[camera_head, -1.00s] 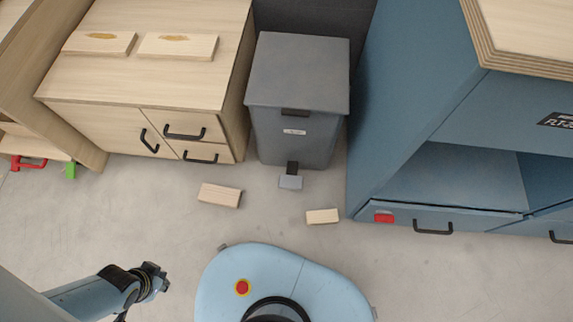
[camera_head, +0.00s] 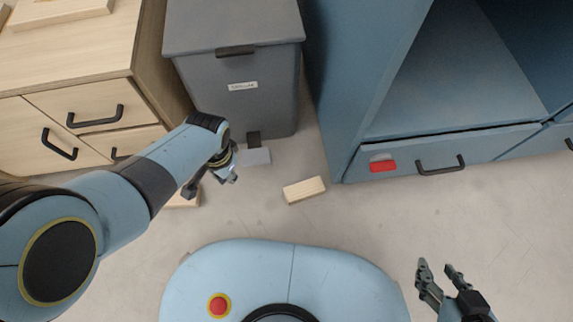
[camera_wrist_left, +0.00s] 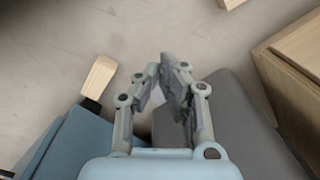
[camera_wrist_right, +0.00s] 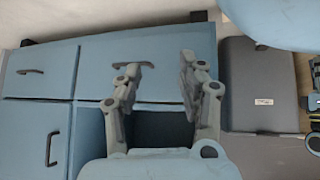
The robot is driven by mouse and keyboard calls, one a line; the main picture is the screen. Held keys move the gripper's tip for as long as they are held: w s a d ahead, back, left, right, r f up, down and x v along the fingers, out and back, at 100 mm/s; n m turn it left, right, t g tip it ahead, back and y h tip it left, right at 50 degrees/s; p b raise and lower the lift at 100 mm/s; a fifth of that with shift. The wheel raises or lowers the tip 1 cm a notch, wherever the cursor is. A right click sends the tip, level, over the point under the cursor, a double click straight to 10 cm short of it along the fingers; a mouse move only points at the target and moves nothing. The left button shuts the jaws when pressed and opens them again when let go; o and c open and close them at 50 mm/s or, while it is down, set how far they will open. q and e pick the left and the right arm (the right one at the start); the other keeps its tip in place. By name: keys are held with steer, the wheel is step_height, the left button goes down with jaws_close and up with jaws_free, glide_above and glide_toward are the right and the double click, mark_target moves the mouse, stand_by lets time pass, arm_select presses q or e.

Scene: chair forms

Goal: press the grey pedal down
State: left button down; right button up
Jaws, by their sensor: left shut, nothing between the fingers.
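The grey pedal (camera_head: 254,157) sticks out at the foot of a dark grey bin (camera_head: 240,98) with a shut lid, just above the floor. My left gripper (camera_head: 212,185) is shut and empty, just left of the pedal in the head view. I cannot tell how high above the floor it is. In the left wrist view its fingers (camera_wrist_left: 170,65) meet at the tips beside the bin (camera_wrist_left: 228,105), and I cannot make out the pedal there. My right gripper (camera_head: 442,271) is open and empty over the floor at lower right; its fingers (camera_wrist_right: 160,72) stand apart in the right wrist view.
One wooden block (camera_head: 304,190) lies right of the pedal; another (camera_head: 186,199) is partly hidden under my left gripper. A wooden drawer cabinet (camera_head: 70,100) stands left of the bin, a blue cabinet (camera_head: 350,120) right. Bare floor lies between the blocks and my base.

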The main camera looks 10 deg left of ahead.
arm_select(q)
steer(key=w+d+f+m+b, duration=0.1)
steer(key=w+b, duration=0.2)
steer(key=w, duration=0.1)
steer(key=w+d+f+b, duration=0.1)
steer(key=w+d+b, duration=0.1)
steer(key=w+b, duration=0.1)
steer(key=w+d+f+m+g+b, duration=0.1)
steer(key=w+b, duration=0.1)
steer(key=w, duration=0.3)
steer(key=shift+d+f+m+b, duration=0.2)
steer(key=shift+d+m+b, duration=0.1)
steer(key=shift+b, duration=0.1)
steer(key=shift+w+r, duration=0.3)
steer(key=shift+r, duration=0.1)
arm_select(e)
steer(key=w+a+r+t, duration=0.2)
steer(key=w+r+t, duration=0.1)
steer(key=w+r, duration=0.3)
steer(key=shift+t+y, duration=0.3)
